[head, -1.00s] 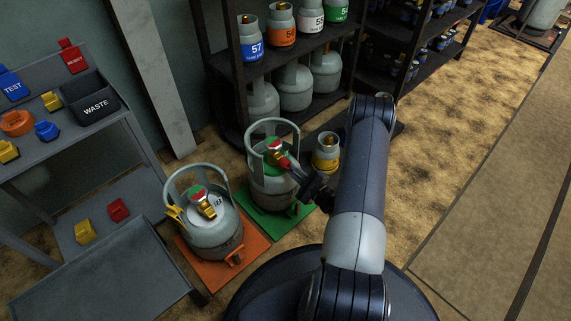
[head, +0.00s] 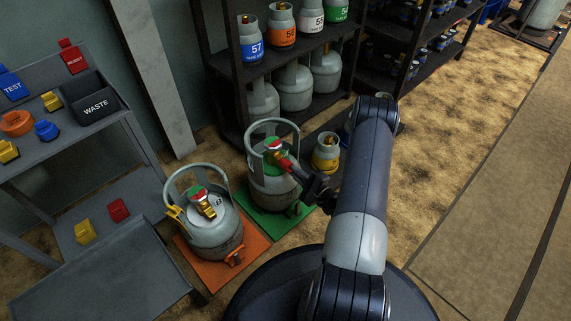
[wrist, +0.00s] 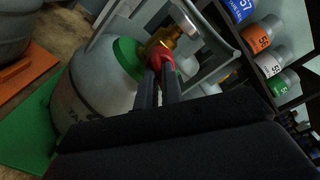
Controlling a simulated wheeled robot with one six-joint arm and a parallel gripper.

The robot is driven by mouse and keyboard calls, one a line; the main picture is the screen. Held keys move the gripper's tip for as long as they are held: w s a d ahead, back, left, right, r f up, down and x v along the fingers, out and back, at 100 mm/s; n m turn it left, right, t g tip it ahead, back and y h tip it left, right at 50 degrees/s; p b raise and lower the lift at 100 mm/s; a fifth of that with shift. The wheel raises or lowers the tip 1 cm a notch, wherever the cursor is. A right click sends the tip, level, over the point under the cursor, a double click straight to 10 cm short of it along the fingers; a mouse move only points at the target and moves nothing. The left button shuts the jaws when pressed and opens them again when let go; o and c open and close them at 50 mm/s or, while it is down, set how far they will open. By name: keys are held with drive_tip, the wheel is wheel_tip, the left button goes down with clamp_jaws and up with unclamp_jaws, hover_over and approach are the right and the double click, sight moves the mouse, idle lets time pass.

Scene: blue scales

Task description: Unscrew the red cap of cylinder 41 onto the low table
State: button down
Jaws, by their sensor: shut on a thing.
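A grey gas cylinder (head: 273,187) with a green collar stands upright on a green mat; I cannot read its number. A brass valve (wrist: 172,42) rises from its top, with a red cap (wrist: 161,57) on the side outlet. The cap (head: 282,159) also shows in the head view. My gripper (wrist: 160,71) is shut on the red cap, its two fingers close together at the valve; the fingertips partly hide the cap. The cap appears to be at the outlet; whether its thread is engaged cannot be told. A low grey table (head: 122,268) stands at the left.
A second grey cylinder (head: 213,236) stands on an orange mat (head: 252,247), left of the first. A small cylinder (head: 326,153) stands behind my arm. A yellow block (head: 85,231) and a red block (head: 118,210) lie on the lower shelf. A dark rack (head: 222,105) stands behind.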

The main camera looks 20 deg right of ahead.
drive_tip(key=shift+v, duration=1)
drive_tip(key=shift+s, duration=0.15)
drive_tip(key=v, duration=0.6)
drive_tip(key=shift+r, duration=0.1)
idle(0.4)
